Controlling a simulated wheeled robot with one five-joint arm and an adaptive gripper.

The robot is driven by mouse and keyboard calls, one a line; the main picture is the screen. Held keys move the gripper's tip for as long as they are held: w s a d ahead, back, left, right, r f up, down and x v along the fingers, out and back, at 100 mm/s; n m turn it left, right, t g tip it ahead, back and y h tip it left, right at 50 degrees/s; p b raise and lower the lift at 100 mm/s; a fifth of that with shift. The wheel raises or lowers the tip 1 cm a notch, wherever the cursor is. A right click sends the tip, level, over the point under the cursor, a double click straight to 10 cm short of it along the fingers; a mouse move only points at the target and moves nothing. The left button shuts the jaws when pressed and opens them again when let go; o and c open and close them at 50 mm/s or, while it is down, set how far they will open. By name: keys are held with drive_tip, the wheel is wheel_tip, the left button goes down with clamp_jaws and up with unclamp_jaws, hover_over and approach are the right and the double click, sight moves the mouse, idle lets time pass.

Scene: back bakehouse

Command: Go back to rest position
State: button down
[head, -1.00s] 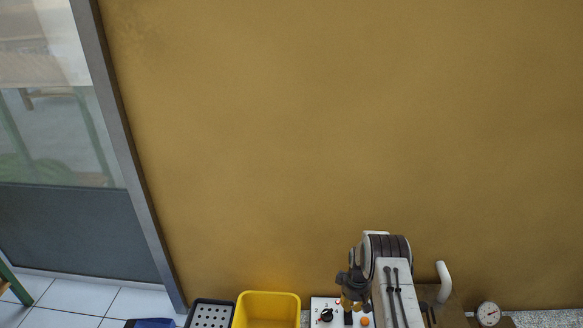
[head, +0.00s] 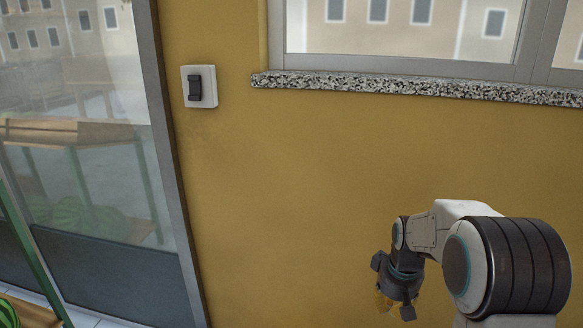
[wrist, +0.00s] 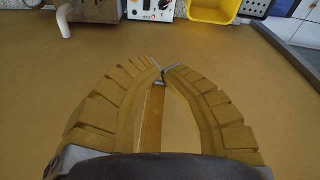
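In the wrist view my gripper (wrist: 161,70) has its two ribbed tan fingers bowed inward, with their tips meeting. My arm is bent, with the upper link raised.
The wrist view shows a yellow bin (wrist: 213,10), a white control box (wrist: 151,10) with knobs and a dark perforated tray (wrist: 257,7) along the top edge. In the head view a wall switch (head: 199,87), a speckled sill (head: 420,87) and a glass door (head: 85,130) surround bare wall.

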drive_tip(key=s+a+r+m+p, duration=0.1)
drive_tip(key=s+a+r+p, duration=0.1)
drive_tip(key=s+r+p, duration=0.5)
drive_tip(key=s+a+r+t+p, duration=0.1)
drive_tip(key=s+r+p, duration=0.7)
drive_tip(key=s+r, duration=1)
drive_tip(key=shift+a+r+m+t, duration=0.3)
drive_tip(key=shift+a+r+m, duration=0.15)
drive_tip(key=shift+a, duration=0.4)
drive_tip(key=shift+w, duration=0.1)
